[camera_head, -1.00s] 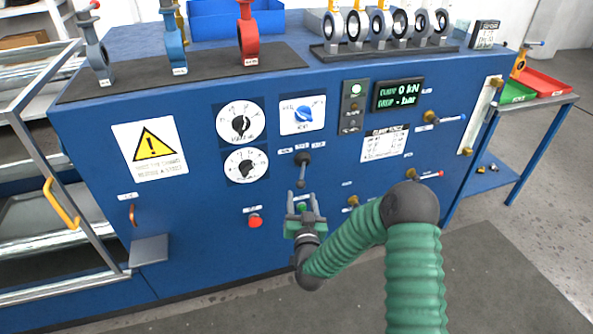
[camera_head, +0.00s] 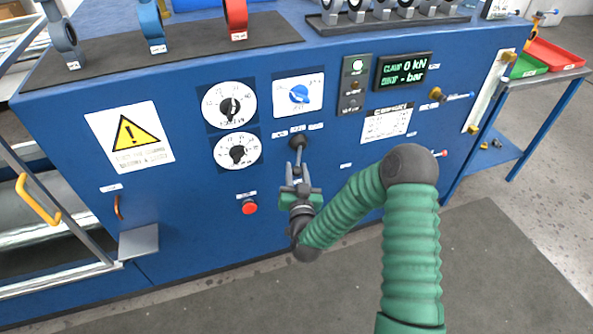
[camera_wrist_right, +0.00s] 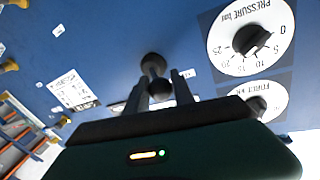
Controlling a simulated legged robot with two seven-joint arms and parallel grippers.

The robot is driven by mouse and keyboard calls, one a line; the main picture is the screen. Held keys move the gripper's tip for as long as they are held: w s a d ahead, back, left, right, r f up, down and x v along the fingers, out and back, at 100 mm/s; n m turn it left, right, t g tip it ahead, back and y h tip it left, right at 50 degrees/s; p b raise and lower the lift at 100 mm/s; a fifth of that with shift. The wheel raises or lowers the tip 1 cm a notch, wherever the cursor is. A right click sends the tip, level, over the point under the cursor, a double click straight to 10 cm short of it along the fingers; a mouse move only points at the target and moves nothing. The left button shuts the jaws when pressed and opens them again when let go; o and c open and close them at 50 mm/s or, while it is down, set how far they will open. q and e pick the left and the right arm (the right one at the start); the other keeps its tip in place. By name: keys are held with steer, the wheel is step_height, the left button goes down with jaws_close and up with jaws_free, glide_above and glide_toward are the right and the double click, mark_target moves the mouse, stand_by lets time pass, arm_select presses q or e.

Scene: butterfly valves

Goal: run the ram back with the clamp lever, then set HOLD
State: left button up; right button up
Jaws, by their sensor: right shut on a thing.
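The clamp lever (camera_head: 298,144) is a black-booted lever on the blue panel, hanging downward below its labels. In the right wrist view, its round dark knob (camera_wrist_right: 159,88) sits between my fingers. My right gripper (camera_head: 297,172) is shut on the lever's lower end; the fingers (camera_wrist_right: 162,84) also show in the wrist view. A blue selector knob (camera_head: 299,94) on a white plate is above the lever; its position words are too small to read. The display (camera_head: 403,71) reads 0 kN and a dash for bar. My left gripper is not in view.
Two dials, an upper one (camera_head: 229,105) and a lower one (camera_head: 237,150), are left of the lever. A red button (camera_head: 249,207) is close to the left of my gripper. A lamp column (camera_head: 354,85) stands left of the display. A grey shelf (camera_head: 139,241) juts out lower left.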

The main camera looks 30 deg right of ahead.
steer(key=shift+d, duration=0.15)
jaws_close()
stand_by(0.9)
steer(key=shift+s+d+n+y, duration=0.15)
steer(key=shift+n+y, duration=0.15)
steer(key=d+n+y, duration=0.1)
steer(key=y, duration=0.1)
steer(key=s+d+n+t+y, duration=0.1)
steer(key=n+y, duration=0.1)
steer(key=d+n+t+y, duration=0.1)
steer(key=y, duration=0.2)
steer(key=shift+s+d, duration=0.4)
